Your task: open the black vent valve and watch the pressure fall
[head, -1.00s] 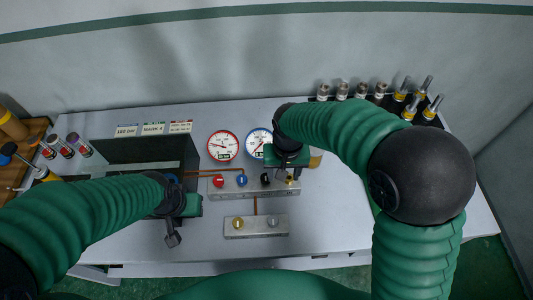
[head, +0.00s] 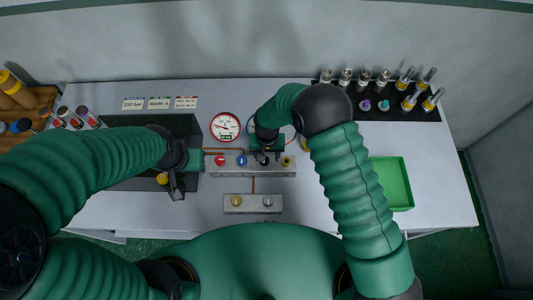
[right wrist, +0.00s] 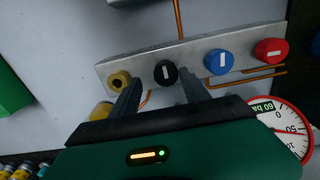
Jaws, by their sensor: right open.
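The black vent valve knob (right wrist: 166,73) with a white mark sits on a grey manifold block (right wrist: 140,68), beside a blue knob (right wrist: 218,60) and a red knob (right wrist: 270,50). My right gripper (right wrist: 160,82) is open, its two fingers pointing at the black knob, one to each side; contact is unclear. In the head view my right gripper (head: 265,148) is over the right part of the manifold.
A brass fitting (right wrist: 119,80) is beside the black knob. A dark open box (head: 120,190) is at left, a green tray (head: 408,180) at right. A smaller block (head: 252,203) lies in front of the manifold. A black rack (head: 380,105) holds several fittings at back right.

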